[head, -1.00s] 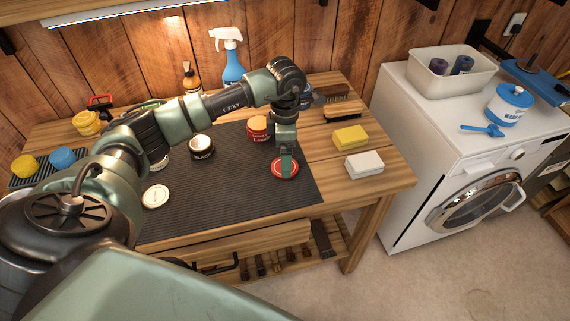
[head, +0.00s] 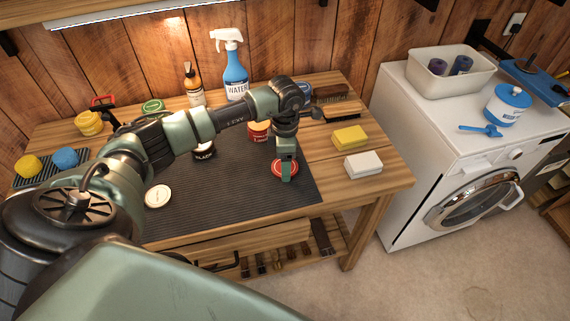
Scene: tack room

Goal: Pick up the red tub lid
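The red tub lid (head: 277,168) lies flat on the dark ribbed mat (head: 225,200) on the workbench, near the mat's right edge. My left gripper (head: 287,177) points down over the lid and covers part of its right side. Its fingertips overlap the lid in this view; I cannot tell whether they touch it or how far apart they are. The open red tub (head: 259,131) stands behind the lid, partly hidden by my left arm. My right gripper is not in view.
A black tin (head: 204,152) and a cream lid (head: 158,196) are on the mat. A yellow sponge (head: 350,137) and a white block (head: 363,164) lie right of it. A blue spray bottle (head: 235,75) stands behind. The mat's front is clear.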

